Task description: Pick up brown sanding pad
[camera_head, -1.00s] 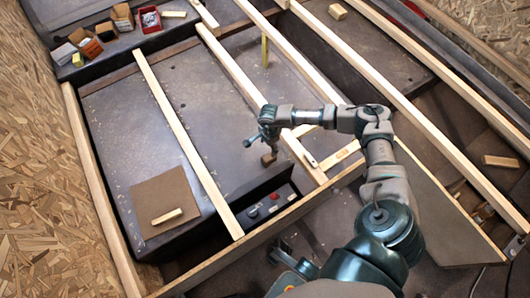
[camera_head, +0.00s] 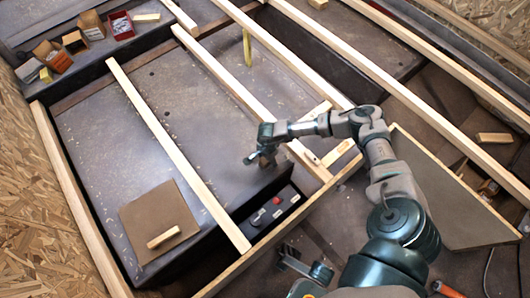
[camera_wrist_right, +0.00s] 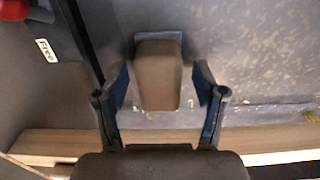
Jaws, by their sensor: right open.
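The brown sanding pad (camera_wrist_right: 157,78) is a small brown block with a grey edge at its far end. In the wrist view it lies between the two spread fingers of my right gripper (camera_wrist_right: 162,80), with a gap on each side. In the head view my right gripper (camera_head: 259,158) is low over the dark panel's front edge and largely hides the pad. My right gripper is open and holds nothing. My left gripper is not in view.
Long wooden slats (camera_head: 180,155) cross the dark panel (camera_head: 110,150). A brown square sheet (camera_head: 140,225) with a wood block (camera_head: 163,238) lies at left. Small boxes (camera_head: 90,25) stand at back left. A control box with a red button (camera_head: 276,201) is near the gripper.

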